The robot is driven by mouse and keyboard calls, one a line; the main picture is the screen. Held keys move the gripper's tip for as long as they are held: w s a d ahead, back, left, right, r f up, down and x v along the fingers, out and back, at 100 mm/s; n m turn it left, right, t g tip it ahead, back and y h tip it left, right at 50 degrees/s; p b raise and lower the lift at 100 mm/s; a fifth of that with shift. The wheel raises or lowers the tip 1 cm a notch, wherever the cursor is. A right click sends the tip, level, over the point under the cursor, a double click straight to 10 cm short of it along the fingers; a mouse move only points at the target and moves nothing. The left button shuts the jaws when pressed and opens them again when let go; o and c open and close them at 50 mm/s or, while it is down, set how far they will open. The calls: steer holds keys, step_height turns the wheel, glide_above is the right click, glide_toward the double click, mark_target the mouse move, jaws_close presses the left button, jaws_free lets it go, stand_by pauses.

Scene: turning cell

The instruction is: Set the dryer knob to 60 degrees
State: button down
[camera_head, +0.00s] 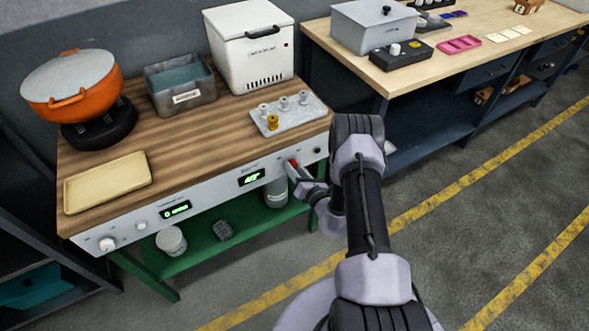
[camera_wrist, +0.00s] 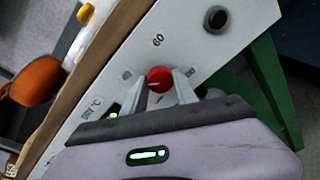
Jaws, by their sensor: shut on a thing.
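The red dryer knob (camera_wrist: 160,77) sits on the white front panel between my gripper's fingers, with a short pale pointer line on its face. The printed "60" (camera_wrist: 158,40) lies above the knob in the wrist view; part of another number shows at its right. The pointer appears to face left, not at the 60, but it is small. My gripper (camera_head: 295,170) is shut on the knob, one finger on each side. In the head view the knob (camera_head: 291,163) is partly hidden by the gripper. A green display (camera_head: 252,177) left of it seems to read about 45.
A black button (camera_wrist: 216,18) is on the panel beyond the knob. Above the panel, the wooden top (camera_head: 200,130) carries a tray of metal parts (camera_head: 272,108), a white box (camera_head: 250,55), a grey bin (camera_head: 180,90) and an orange pot (camera_head: 75,95). The floor to the right is open.

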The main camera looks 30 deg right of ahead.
steer(key=shift+d+m+t+y+b, duration=0.15)
steer(key=shift+m+y+b, duration=0.3)
steer(key=shift+m, duration=2.35)
steer(key=shift+a+m+t+y+b, duration=0.1)
steer(key=shift+m+t+y+b, duration=0.3)
steer(key=shift+m, duration=2.4)
steer(key=shift+d+m+t+y+b, duration=0.1)
steer(key=shift+m+y+b, duration=0.35)
steer(key=shift+m, duration=2.35)
steer(key=c, duration=1)
jaws_free()
steer(key=shift+o, duration=0.2)
